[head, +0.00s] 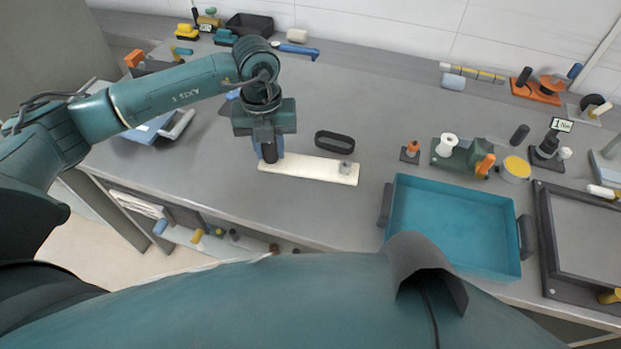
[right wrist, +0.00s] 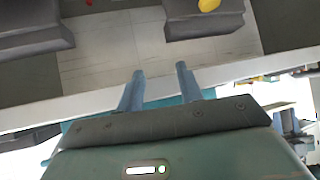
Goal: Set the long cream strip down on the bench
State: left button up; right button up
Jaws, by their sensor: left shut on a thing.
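The long cream strip (head: 312,168) lies level over the middle of the bench (head: 230,185), running left to right. My left gripper (head: 268,155) points down and is shut on the strip near its left end, and its fingers hide part of that end. A small grey piece shows at the strip's right end. I cannot tell whether the strip touches the bench or is slightly above it. My right gripper (right wrist: 160,82) shows in the right wrist view, its two fingers apart with nothing between them.
A dark oval ring (head: 335,140) is just behind the strip. A teal tray (head: 455,268) stands to its right, with a small orange-topped part (head: 411,151) behind. A blue item (head: 150,128) lies left. The bench front left of the tray is bare.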

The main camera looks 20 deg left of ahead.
pick_arm(q)
jog(key=shift+a+r+n, duration=0.1)
jog(key=shift+r+n, duration=0.05)
jog(key=shift+n, duration=1.05)
jog(key=shift+w, duration=0.1)
jog(key=shift+n, duration=0.4)
notch_tip(320, 180, down, 6)
jog(key=shift+f, duration=0.1)
notch_tip(320, 180, down, 4)
jog(key=b, duration=0.3)
jog(key=shift+r, duration=0.25)
jog(key=shift+f+b, duration=0.35)
jog(key=shift+f, duration=0.05)
jog(key=shift+r, duration=0.15)
jog(key=o, duration=1.1)
jog(key=shift+c, duration=0.2)
pick_arm(e)
jog(key=shift+w+a+f+t, duration=0.25)
jog(key=shift+a+f+t, duration=0.05)
jog(key=shift+a+f, duration=0.05)
